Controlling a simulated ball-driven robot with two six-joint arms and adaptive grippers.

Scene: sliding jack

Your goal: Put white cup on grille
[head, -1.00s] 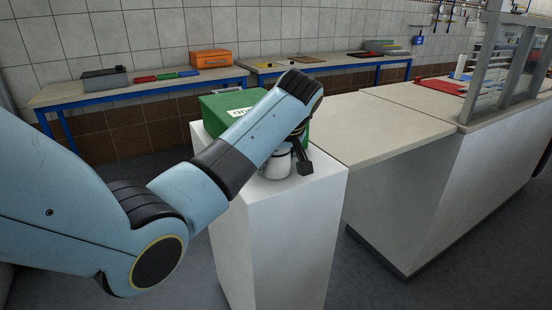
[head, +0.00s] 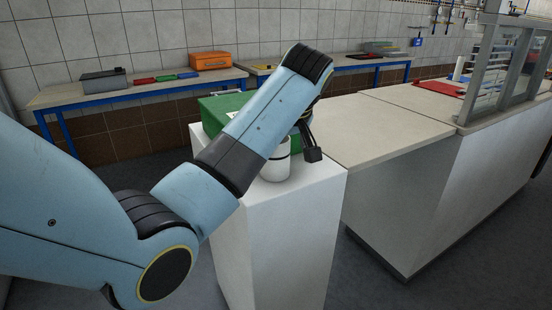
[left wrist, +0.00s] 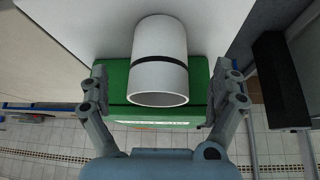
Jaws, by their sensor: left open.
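The white cup (head: 275,168), with a dark band, stands on the white pedestal (head: 318,188) beside the green box, partly behind my left arm. In the left wrist view the cup (left wrist: 160,62) appears between the spread fingers of my left gripper (left wrist: 167,82), with clear gaps on both sides. My left gripper (head: 309,148) is open and empty, close above and to the right of the cup in the head view. I cannot make out a grille for certain. My right gripper is not in view.
The green box (head: 226,108) takes up the back of the pedestal; it also shows in the left wrist view (left wrist: 115,75). A bare counter (head: 375,125) lies to the right, with a grey framed structure (head: 505,75) farther right. Blue-legged tables (head: 60,96) line the wall.

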